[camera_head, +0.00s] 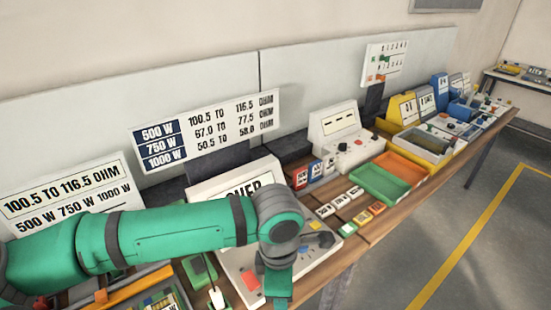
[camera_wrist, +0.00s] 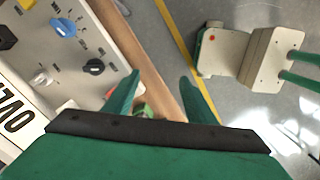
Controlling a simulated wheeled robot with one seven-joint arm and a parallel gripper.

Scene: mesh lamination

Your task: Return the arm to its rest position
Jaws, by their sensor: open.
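My green arm reaches across the lower left of the head view, bent down at its grey wrist joint. My gripper (camera_head: 277,288) points down in front of the sloped white control panel (camera_head: 240,262), partly covering it. In the wrist view, the two green fingers of my gripper (camera_wrist: 160,77) stand apart, with no object held between them. The wooden bench edge (camera_wrist: 146,60) and grey floor show beyond the fingers. The panel's blue knob (camera_wrist: 63,27) and black knob (camera_wrist: 94,66) are to the left of the fingers. The fingertips are hard to make out in the head view.
Small cards and blocks (camera_head: 347,198) lie right of the panel. Green (camera_head: 380,185) and orange (camera_head: 402,165) trays are farther along the bench. A white instrument (camera_head: 345,140) and sign boards (camera_head: 205,128) stand behind. Open floor with a yellow line (camera_head: 470,240) lies to the right.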

